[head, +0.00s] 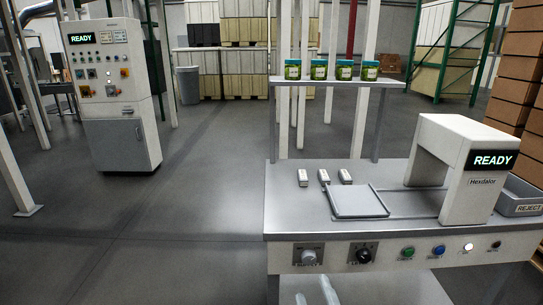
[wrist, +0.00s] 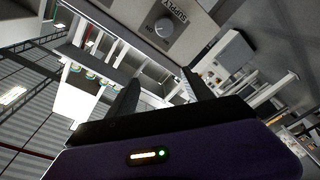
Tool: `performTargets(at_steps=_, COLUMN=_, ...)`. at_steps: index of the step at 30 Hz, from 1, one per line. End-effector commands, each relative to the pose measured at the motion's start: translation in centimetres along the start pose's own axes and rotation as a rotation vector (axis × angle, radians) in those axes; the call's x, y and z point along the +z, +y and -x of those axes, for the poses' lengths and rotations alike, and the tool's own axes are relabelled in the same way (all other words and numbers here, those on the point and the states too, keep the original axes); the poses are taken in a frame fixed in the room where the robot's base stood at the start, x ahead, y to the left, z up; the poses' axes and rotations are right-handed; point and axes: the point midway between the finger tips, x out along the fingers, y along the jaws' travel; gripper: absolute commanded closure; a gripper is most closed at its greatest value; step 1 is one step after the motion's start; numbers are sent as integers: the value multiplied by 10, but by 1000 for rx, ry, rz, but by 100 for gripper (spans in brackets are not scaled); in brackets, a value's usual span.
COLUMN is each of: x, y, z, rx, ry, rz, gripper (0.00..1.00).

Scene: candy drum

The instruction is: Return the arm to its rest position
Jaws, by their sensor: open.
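My gripper (wrist: 161,76) shows in the wrist view with its two dark fingers apart and nothing between them. Beyond the fingertips is a grey knob (wrist: 164,27) on a pale panel marked SUPPLY, with an ON mark beside it; the fingers look apart from it. The wrist view is strongly tilted. There, a workbench (head: 300,222) stands at the right with a front panel carrying a left knob (head: 309,257), a black knob (head: 363,255), and several buttons.
A Hexdalor machine (head: 459,170) reading READY stands on the bench beside a grey tray (head: 358,202) and small white blocks. Green-labelled jars (head: 319,70) line the shelf above. A control cabinet (head: 122,95) also reads READY. Open floor (head: 200,215) lies between cabinet and bench.

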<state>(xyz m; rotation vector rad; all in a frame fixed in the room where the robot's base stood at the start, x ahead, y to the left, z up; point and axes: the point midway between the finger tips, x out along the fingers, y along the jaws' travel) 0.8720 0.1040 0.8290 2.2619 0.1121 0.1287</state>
Motion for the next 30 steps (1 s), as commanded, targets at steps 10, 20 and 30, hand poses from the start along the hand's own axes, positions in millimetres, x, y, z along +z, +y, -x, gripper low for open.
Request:
performTargets(at_steps=10, x=2, y=23, z=137, rx=-12, ry=10, rz=-421, gripper=41)
performTargets(at_steps=20, x=-7, y=67, z=266, rx=2, ry=-70, rz=-734, gripper=41)
performTargets(at_steps=30, x=-22, y=109, z=370, rx=3, ry=-245, rz=-884, gripper=41)
